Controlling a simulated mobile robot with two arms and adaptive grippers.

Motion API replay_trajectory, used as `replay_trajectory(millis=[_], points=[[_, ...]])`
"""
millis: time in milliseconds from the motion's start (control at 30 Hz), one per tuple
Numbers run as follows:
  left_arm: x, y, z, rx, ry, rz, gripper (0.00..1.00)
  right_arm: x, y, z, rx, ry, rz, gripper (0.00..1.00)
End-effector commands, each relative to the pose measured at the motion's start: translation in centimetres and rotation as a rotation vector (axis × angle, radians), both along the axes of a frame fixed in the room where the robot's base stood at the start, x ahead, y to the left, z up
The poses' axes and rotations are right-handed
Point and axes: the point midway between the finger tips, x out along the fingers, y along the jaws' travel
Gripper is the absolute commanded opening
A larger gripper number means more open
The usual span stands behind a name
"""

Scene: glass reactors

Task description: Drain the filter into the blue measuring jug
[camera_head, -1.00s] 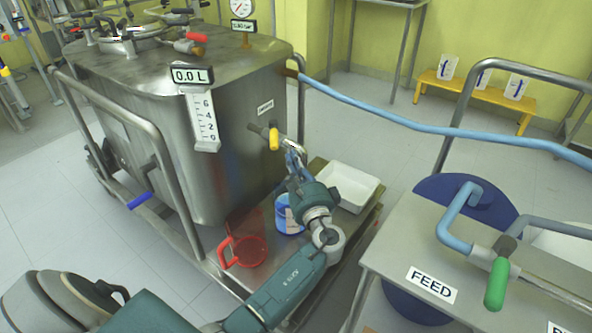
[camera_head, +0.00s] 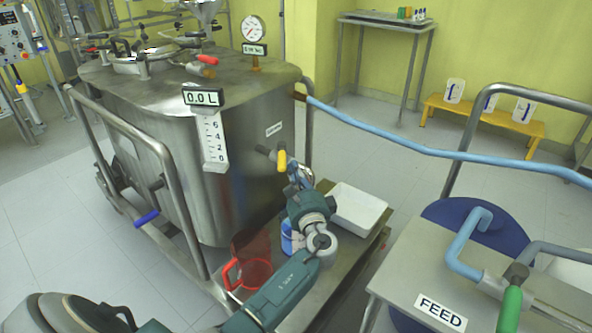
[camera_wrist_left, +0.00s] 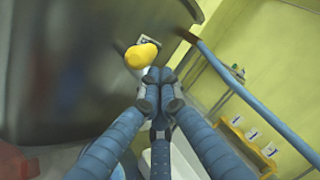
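The filter is a large steel vessel (camera_head: 235,195) with a 0.0 L display (camera_head: 203,97). Its outlet valve has a yellow handle (camera_head: 282,160), which also shows in the left wrist view (camera_wrist_left: 142,55). My left gripper (camera_head: 299,174) is at the valve, just right of the handle. In the left wrist view its fingertips (camera_wrist_left: 158,76) are together, just below the yellow handle; I see nothing between them. The blue measuring jug (camera_head: 286,240) stands on the shelf below the valve, partly hidden by my left arm. My right gripper is not in view.
A red jug (camera_head: 253,273) stands left of the blue jug. A white tray (camera_head: 357,208) is on the shelf's right. A blue hose (camera_head: 400,143) runs right from the vessel. A table with a FEED label (camera_head: 441,312) and a green-handled valve (camera_head: 510,309) is at right.

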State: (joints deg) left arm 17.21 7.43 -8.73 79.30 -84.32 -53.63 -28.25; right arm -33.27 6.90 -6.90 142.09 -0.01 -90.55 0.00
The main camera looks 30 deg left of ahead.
Motion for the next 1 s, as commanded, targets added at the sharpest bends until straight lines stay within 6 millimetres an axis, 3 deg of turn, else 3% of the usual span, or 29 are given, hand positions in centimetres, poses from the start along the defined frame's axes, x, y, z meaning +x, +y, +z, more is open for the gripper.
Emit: replay_trajectory(millis=[667, 1000], points=[[-1.2, 1.0, 0.1, 0.002, 0.001, -0.12, 0.0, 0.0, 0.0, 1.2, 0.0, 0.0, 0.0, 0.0], [-2.8, 2.8, -0.1, 0.008, 0.004, -0.32, 0.0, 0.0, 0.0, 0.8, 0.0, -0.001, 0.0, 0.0]])
